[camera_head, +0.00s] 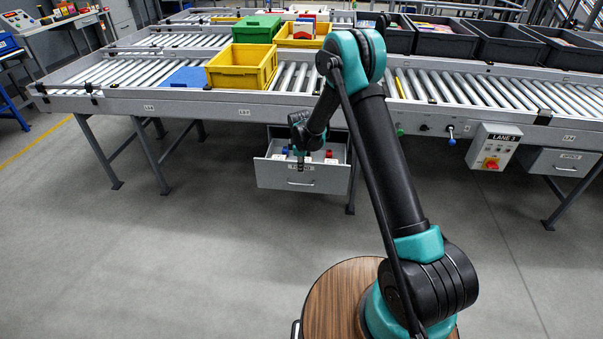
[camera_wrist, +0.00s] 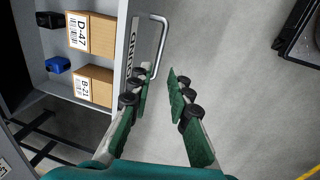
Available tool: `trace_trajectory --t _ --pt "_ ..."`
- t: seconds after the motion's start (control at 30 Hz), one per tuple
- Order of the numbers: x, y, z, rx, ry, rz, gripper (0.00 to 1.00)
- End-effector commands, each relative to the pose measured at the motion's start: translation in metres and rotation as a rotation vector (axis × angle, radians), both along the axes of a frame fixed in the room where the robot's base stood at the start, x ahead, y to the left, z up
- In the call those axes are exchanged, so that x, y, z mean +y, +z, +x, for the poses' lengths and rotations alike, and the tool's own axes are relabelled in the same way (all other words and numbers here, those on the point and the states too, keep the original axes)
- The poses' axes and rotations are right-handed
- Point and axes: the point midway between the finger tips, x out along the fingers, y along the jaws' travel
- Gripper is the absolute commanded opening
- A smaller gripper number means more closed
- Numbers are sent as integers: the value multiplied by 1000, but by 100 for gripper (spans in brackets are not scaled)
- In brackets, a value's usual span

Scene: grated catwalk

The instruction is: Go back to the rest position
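My gripper (camera_wrist: 160,84) is open and empty in the wrist view, with bare grey floor showing between its green-padded fingers. In the head view my gripper (camera_head: 300,163) hangs at the pulled-out grey drawer (camera_head: 284,182) under the conveyor. The wrist view shows the drawer's front edge and metal handle (camera_wrist: 157,48) just beyond the fingers. Whether a finger touches the drawer front is unclear. Inside the drawer are a box marked D-47 (camera_wrist: 91,34), a box marked B-21 (camera_wrist: 94,86), a blue item (camera_wrist: 58,65) and a black item (camera_wrist: 48,20).
The roller conveyor (camera_head: 120,101) spans the scene above the drawer. A control box (camera_head: 493,148) hangs at the right. The floor in front is clear.

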Motion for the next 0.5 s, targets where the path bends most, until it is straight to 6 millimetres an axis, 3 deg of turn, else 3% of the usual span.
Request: trace_trajectory --t 0.13,0.5 --pt "0 9 -2 0 0 0 19" --pt "0 10 -2 0 0 0 19"
